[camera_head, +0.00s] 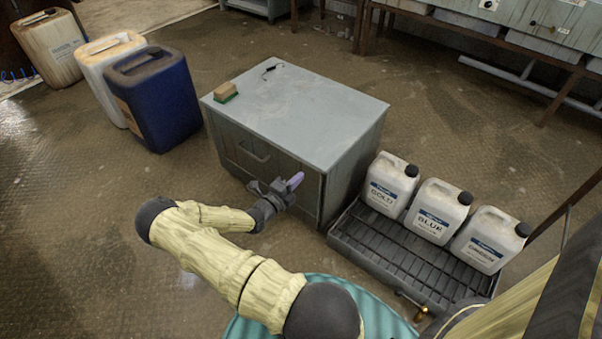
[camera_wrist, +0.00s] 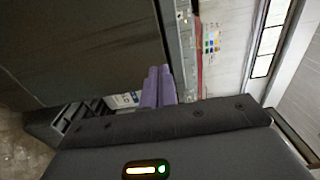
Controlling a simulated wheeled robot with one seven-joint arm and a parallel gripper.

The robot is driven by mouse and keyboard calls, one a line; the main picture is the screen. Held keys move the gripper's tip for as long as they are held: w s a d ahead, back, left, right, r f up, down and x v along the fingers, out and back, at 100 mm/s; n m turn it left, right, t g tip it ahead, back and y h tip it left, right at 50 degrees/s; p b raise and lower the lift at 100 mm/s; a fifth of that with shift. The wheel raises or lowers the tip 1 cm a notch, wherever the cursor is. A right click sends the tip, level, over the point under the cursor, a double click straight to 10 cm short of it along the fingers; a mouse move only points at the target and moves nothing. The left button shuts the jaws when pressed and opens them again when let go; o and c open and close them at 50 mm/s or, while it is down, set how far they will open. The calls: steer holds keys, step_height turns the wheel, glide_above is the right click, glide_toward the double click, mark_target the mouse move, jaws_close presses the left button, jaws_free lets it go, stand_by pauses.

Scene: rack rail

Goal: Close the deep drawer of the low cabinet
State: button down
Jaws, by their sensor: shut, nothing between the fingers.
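The low grey cabinet (camera_head: 300,108) stands in the middle of the head view. Its front, with a bar handle (camera_head: 254,152) on the left part, faces my arm. The front looks close to flush, but my gripper hides part of it and I cannot tell how far the deep drawer stands out. My gripper (camera_head: 295,181) is shut and empty, with its purple fingers close to the right part of the front; contact is unclear. In the wrist view the shut fingers (camera_wrist: 158,88) lie beside a dark flat panel (camera_wrist: 90,45), probably the cabinet.
A sponge (camera_head: 225,92) lies on the cabinet top. A blue canister (camera_head: 155,100) and white canister (camera_head: 105,55) stand left. Several white jugs (camera_head: 436,210) stand at a black slatted tray (camera_head: 395,252), close to the cabinet's right side. Floor at front left is clear.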

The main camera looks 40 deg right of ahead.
steer(key=s+a+p, duration=0.1)
steer(key=a+p, duration=0.1)
steer(key=a, duration=0.8)
steer(key=shift+s+a, duration=0.25)
steer(key=shift+s, duration=0.1)
steer(key=shift+w, duration=0.1)
steer(key=shift+d, duration=0.1)
